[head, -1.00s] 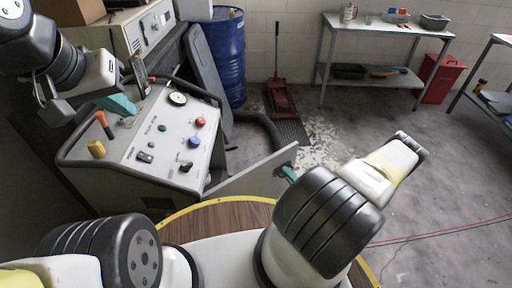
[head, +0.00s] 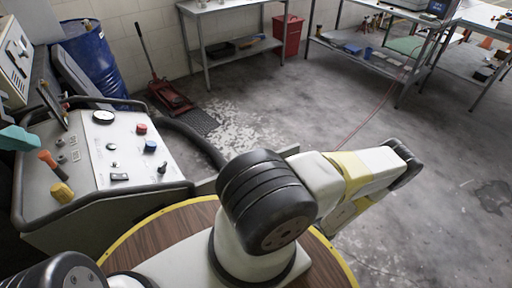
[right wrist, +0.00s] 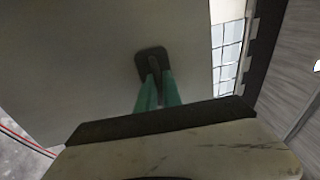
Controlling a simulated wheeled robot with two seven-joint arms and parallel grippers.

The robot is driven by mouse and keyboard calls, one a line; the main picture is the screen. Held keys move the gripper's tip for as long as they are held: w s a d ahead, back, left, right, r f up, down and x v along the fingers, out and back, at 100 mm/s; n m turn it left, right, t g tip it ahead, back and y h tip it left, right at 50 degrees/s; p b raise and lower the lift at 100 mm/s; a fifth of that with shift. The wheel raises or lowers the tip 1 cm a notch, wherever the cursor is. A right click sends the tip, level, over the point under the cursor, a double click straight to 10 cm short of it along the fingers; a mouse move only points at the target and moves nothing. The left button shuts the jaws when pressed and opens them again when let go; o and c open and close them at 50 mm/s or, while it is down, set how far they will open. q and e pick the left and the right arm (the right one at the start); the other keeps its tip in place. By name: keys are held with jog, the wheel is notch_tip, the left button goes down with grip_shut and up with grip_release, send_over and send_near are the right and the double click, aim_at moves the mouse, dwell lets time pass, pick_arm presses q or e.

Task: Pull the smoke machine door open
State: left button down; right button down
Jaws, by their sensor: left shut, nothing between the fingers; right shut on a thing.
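The smoke machine (head: 95,160) is the grey console with buttons and a gauge at the left of the head view. Its door (head: 205,186) is a pale panel standing out from the machine's right side, mostly hidden behind my right arm. In the right wrist view the door (right wrist: 85,60) fills the left and middle. My right gripper (right wrist: 155,82) is shut on the door's dark handle (right wrist: 151,60). The head view does not show this grip. My left gripper (head: 18,138) is shut and empty by the console's left end, partly cut off by the frame.
A round wooden top with a yellow rim (head: 165,235) is close in front. A blue drum (head: 92,55), a red floor jack (head: 170,97) and a dark hose (head: 195,138) are beyond the console. Workbenches (head: 232,45) line the back. The floor at the right is clear.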

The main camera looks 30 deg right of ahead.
jog(key=shift+s+a+m+h, duration=0.2)
jog(key=shift+s+h, duration=0.1)
jog(key=shift+s, duration=0.35)
jog(key=shift+s+a+m+h, duration=0.1)
jog(key=shift+s+m+h, duration=0.15)
jog(key=shift+s, duration=0.35)
jog(key=c, duration=1.8)
grip_release()
jog(key=v, duration=0.7)
jog(key=shift+s, duration=0.35)
jog(key=shift+a+f, duration=0.1)
